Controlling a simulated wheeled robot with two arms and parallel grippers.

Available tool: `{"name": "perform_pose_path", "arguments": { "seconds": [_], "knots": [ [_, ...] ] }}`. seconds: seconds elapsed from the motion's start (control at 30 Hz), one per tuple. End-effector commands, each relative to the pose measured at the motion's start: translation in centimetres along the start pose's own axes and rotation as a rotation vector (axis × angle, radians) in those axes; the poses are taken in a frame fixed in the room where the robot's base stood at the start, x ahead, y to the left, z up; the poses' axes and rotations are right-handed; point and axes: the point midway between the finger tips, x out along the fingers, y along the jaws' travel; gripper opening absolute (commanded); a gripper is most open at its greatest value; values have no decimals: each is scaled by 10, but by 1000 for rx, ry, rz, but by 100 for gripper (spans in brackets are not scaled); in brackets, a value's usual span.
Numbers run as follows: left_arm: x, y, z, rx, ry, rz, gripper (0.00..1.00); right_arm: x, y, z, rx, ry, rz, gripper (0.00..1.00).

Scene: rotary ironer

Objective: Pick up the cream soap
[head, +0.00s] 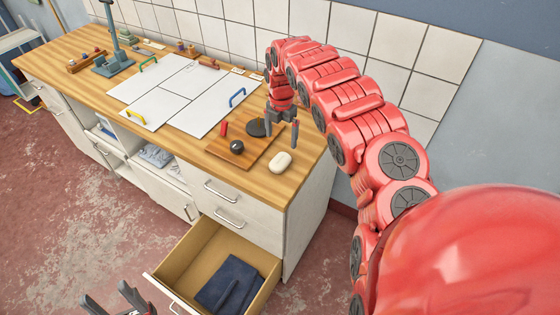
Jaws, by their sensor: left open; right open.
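The cream soap (280,162) is a pale, rounded bar lying on the wooden counter near its front right edge, just right of a brown board. My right gripper (281,138) is open and points down just behind and above the soap, with nothing between its fingers. I cannot tell its exact height over the counter. My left gripper (105,291) is open and empty at the bottom left, low in front of the cabinet and far from the soap.
The brown board (220,150) carries a dark ball knob (237,147), a black disc (257,128) and a red piece (223,128). White panels (158,95) with coloured handles lie to the left. An open drawer (190,250) holding dark blue cloth (230,284) sticks out below the counter.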

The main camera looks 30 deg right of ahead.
Motion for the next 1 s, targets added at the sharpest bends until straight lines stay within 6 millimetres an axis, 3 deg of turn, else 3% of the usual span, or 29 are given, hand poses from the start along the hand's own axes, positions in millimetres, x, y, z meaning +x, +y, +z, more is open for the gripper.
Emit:
{"name": "perform_pose_path", "arguments": {
  "seconds": [0.3,0.6,0.83,1.0],
  "knots": [
    [20,-1,-3,0,0,0,60,47,0,-1,-1,3,0,100],
    [29,-1,-5,0,0,0,60,61,1,-2,-1,1,1,100],
    [47,-2,-8,0,0,0,60,86,0,-7,-1,3,0,100],
    [43,-2,-7,0,0,0,60,104,2,-7,-1,4,0,100]
  ]
}}
